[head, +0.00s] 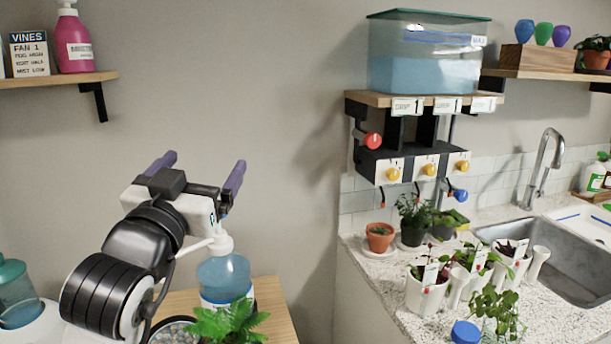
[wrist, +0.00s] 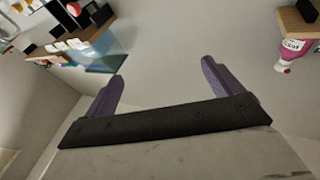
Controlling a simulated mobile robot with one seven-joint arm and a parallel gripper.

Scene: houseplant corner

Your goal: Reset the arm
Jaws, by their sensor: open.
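My gripper (head: 197,168) is raised in front of the bare wall at the left of the head view. Its two purple fingers are spread wide apart with nothing between them. In the wrist view my gripper (wrist: 164,80) also shows open and empty, with plain wall beyond the fingertips. My arm bends up from the lower left of the head view. The gripper stands above and in front of a blue pump bottle (head: 223,276) and touches nothing that I can make out.
A wooden shelf (head: 55,81) with a pink bottle (head: 74,44) is at upper left. A blue water tank (head: 425,75) sits on a rack at right. Potted plants stand on the speckled counter (head: 375,285) by the sink (head: 570,275). A fern (head: 228,320) is below the arm.

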